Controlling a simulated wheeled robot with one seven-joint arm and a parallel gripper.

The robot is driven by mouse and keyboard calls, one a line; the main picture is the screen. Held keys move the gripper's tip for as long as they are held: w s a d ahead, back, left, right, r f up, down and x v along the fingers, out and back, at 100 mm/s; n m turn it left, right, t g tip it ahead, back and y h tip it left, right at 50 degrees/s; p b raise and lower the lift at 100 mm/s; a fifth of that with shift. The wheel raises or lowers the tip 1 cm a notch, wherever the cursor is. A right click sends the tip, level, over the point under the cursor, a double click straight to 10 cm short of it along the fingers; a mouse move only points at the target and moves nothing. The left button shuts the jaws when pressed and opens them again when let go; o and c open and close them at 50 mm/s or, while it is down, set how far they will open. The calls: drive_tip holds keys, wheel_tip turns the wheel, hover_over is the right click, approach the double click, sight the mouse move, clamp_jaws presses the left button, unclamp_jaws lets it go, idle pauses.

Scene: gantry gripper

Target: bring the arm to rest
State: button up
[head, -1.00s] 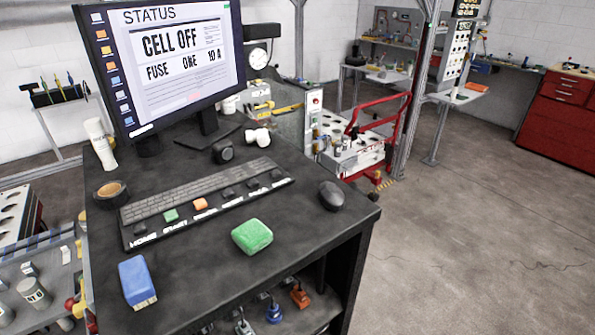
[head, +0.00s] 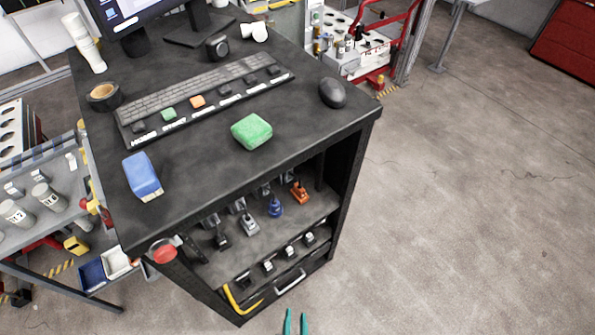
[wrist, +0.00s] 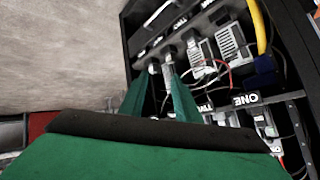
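My gripper (head: 295,318) shows as two teal fingertips at the bottom edge of the head view, in front of the desk's drawer and above the floor. The fingers stand apart with nothing between them. In the wrist view the gripper (wrist: 158,80) also shows a gap between its teal fingers. Behind them is a dark cabinet (wrist: 133,45) with pale fittings, cables and a label reading ONE. The rest of my arm is hidden in the head view.
A black desk (head: 205,135) carries a keyboard (head: 200,90), a green block (head: 252,131), a blue block (head: 142,176) and a mouse (head: 332,93). Its shelf holds several plugs, one blue (head: 275,207). A red button (head: 162,252) sits on its side. Floor (head: 470,220) at right is clear.

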drive_tip(key=s+r+n+t, duration=0.2)
drive_tip(key=s+r, duration=0.1)
drive_tip(key=r, duration=0.9)
drive_tip(key=s+r+n+t, duration=0.2)
drive_tip(key=s+r+t, duration=0.1)
drive_tip(key=r, duration=0.9)
drive_tip(key=shift+s+d+r+n, duration=0.3)
drive_tip(key=shift+s+r, duration=0.1)
drive_tip(key=shift+s, duration=0.25)
